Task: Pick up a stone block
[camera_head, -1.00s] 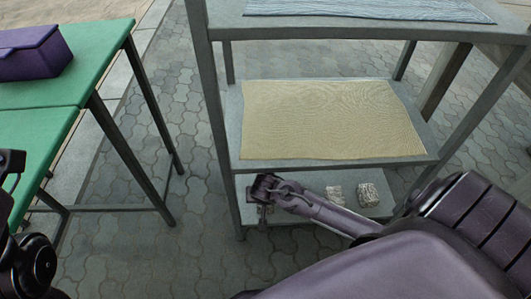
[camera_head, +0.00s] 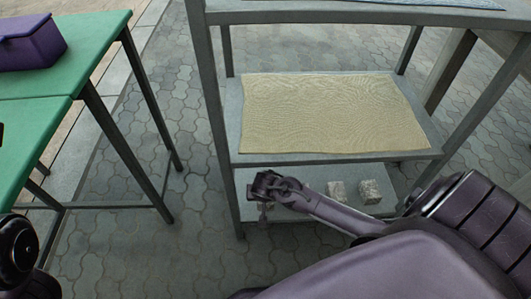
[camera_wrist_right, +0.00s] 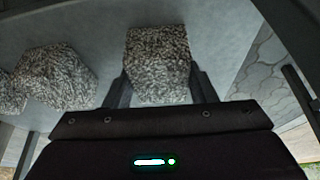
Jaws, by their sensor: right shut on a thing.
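My right gripper (camera_head: 264,198) is at the left end of the low shelf (camera_head: 300,210). In the right wrist view its two fingers stand on either side of a speckled grey stone block (camera_wrist_right: 158,65), shut on it. In the head view the gripper mostly hides this block. I cannot tell whether it touches the shelf. Two more pale stone blocks, one nearer (camera_head: 338,191) and one farther right (camera_head: 370,191), sit on the low shelf. They also show at the left of the wrist view, one whole (camera_wrist_right: 57,77) and one cut off (camera_wrist_right: 10,95). My left gripper is not in view.
A middle shelf with a yellow mat (camera_head: 330,112) lies above the low shelf. Grey rack posts (camera_head: 215,120) stand at its corners. A green table (camera_head: 90,55) with a purple box (camera_head: 30,42) stands at the left. Paved floor lies between table and rack.

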